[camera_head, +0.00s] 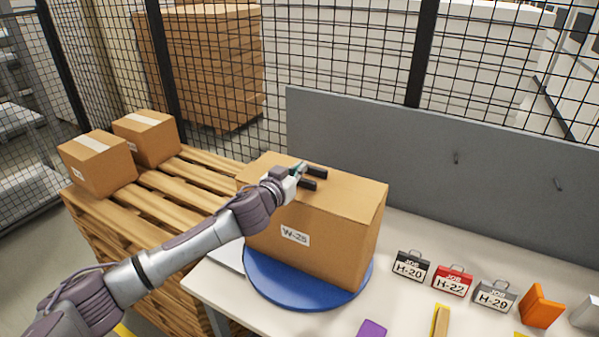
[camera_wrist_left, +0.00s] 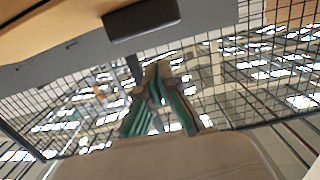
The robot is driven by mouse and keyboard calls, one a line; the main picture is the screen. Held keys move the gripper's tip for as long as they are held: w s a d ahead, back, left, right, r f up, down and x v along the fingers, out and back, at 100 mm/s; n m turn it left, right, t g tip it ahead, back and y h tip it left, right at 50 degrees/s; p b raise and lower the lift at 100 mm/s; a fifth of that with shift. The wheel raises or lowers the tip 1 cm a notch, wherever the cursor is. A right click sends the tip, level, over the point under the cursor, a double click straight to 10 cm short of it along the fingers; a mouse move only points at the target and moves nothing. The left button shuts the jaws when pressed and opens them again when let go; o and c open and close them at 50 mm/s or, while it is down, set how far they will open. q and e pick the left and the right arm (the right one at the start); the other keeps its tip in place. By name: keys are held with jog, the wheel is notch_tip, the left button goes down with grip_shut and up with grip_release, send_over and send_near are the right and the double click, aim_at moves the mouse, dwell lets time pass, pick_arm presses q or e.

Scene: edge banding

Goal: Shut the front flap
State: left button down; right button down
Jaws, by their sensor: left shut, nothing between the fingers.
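A brown cardboard box (camera_head: 325,235) labelled W-25 stands upright on a round blue turntable (camera_head: 300,290). Its top looks flat and closed in the head view, with the front flap (camera_head: 335,208) lying about level along the front edge; I cannot tell whether a small gap is left. My left gripper (camera_head: 313,179) is shut and empty, over the middle of the box top, touching it or just above. The arm crosses the box's left part and hides some of the top. My right gripper is not in view.
Job tags (camera_head: 453,280), an orange block (camera_head: 541,306) and a purple item (camera_head: 371,328) lie on the white table right of the box. A grey panel (camera_head: 440,160) stands behind. Two small boxes (camera_head: 97,163) sit on a wooden pallet (camera_head: 175,190) at left.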

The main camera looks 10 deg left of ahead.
aim_at(304, 178)
pick_arm(q)
jog(key=shift+f, duration=1.3)
jog(key=shift+w, duration=0.1)
jog(key=shift+w+d+f+b, duration=0.1)
jog(key=shift+d+f+b, duration=0.05)
jog(key=shift+f+b, duration=0.5)
jog(key=shift+w+f, duration=0.1)
jog(key=shift+w, duration=0.1)
